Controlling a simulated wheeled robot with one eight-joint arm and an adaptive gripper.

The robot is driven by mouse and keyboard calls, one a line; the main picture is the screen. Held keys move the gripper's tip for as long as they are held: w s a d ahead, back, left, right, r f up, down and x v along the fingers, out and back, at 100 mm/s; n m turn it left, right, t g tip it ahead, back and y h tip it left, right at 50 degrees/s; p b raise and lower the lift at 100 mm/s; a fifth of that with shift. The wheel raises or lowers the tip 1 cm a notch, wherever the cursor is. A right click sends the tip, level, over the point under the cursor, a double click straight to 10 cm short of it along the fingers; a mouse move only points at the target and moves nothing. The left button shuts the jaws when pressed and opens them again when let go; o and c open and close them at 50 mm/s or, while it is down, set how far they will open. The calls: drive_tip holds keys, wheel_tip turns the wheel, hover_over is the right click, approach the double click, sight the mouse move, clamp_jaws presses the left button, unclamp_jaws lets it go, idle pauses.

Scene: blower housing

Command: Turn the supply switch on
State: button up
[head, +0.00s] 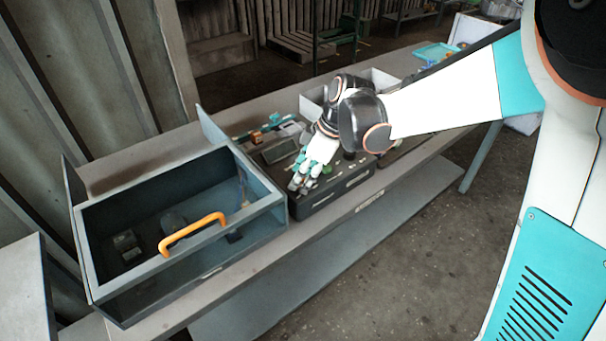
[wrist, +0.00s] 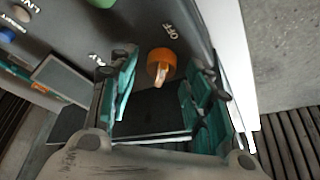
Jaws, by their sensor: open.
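The supply switch appears to be the orange rotary knob (wrist: 160,64) on a dark panel in the wrist view. An OFF label is printed above it and what looks like an ON label to its left. A pale lever part of the knob sticks toward the camera; which label it points at is hard to tell. My gripper (wrist: 163,80) is open, with one teal finger on each side of the knob in the picture; no contact is clear. In the head view my gripper (head: 304,176) is over the dark control panel (head: 325,201) and hides the knob.
An open-topped clear-fronted box (head: 275,200) with an orange handle (head: 192,233) stands left of the panel. A small screen (head: 280,151) is on the panel. A white bin (head: 378,79) is behind my wrist. The bench's front edge is close to the panel.

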drive_tip(key=c, duration=1)
drive_tip(key=shift+m, duration=0.3)
drive_tip(key=m, duration=0.1)
drive_tip(key=m+t+p, duration=0.1)
drive_tip(key=m, duration=0.1)
drive_tip(key=shift+s+a+m+t, duration=0.1)
drive_tip(key=shift+s+m+t, duration=0.05)
drive_tip(key=shift+m+t, duration=0.15)
drive_tip(key=m+t+h, duration=0.1)
drive_tip(key=m, duration=0.3)
drive_tip(key=shift+a+h+p, duration=0.1)
drive_tip(key=shift+h+p, duration=0.3)
drive_tip(key=m+h, duration=0.1)
drive_tip(key=m, duration=0.2)
drive_tip(key=m+t+h, duration=0.1)
drive_tip(key=m, duration=0.1)
drive_tip(key=shift+s+a+m, duration=0.1)
drive_tip(key=shift+a+m, duration=0.05)
drive_tip(key=shift+m, duration=0.25)
drive_tip(key=shift+m+h+p, duration=0.3)
drive_tip(key=shift+m+h, duration=0.4)
drive_tip(key=shift+m, duration=1.2)
